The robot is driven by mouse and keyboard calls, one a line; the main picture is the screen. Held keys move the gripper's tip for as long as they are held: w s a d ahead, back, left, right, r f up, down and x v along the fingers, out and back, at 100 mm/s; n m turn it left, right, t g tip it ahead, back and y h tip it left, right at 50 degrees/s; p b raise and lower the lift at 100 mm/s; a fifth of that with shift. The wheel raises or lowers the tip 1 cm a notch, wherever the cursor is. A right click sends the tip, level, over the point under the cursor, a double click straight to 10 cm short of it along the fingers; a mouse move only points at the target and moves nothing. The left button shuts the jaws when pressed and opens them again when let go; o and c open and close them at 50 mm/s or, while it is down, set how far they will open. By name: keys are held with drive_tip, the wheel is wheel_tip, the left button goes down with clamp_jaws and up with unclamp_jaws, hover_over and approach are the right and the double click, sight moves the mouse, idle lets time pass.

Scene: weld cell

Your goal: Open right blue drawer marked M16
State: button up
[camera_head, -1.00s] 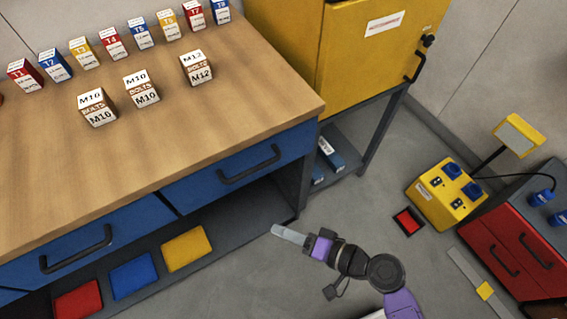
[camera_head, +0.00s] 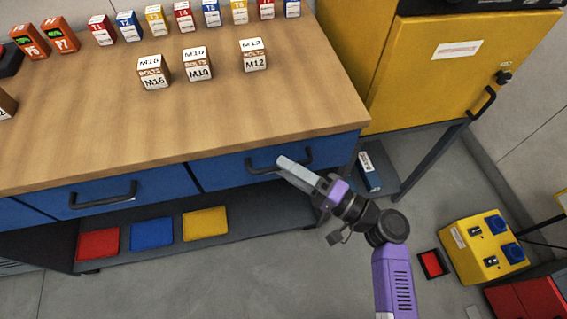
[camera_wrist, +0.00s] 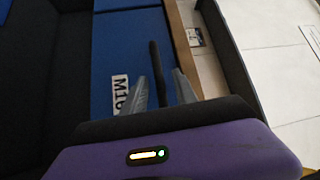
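The right blue drawer (camera_head: 225,172) is under the wooden workbench, its front flush with the bench. Its black bar handle (camera_head: 306,160) is partly covered by my gripper in the head view. In the wrist view the blue front (camera_wrist: 123,50) carries a white M16 label (camera_wrist: 120,92), and the handle (camera_wrist: 155,65) stands upright. My gripper (camera_head: 284,162) reaches the handle from the lower right. In the wrist view my gripper (camera_wrist: 160,82) has its two grey fingers apart, with the handle's end between them in the picture. I cannot tell whether they touch it.
The left blue drawer (camera_head: 60,200) is closed. Below, a shelf holds red, blue and yellow (camera_head: 205,226) pieces. Boxes stand on the benchtop (camera_head: 200,115). A yellow cabinet (camera_head: 435,60) is at right, with a yellow socket box (camera_head: 478,245) on the floor.

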drive_tip(key=shift+x, duration=0.8)
clamp_jaws()
idle(0.9)
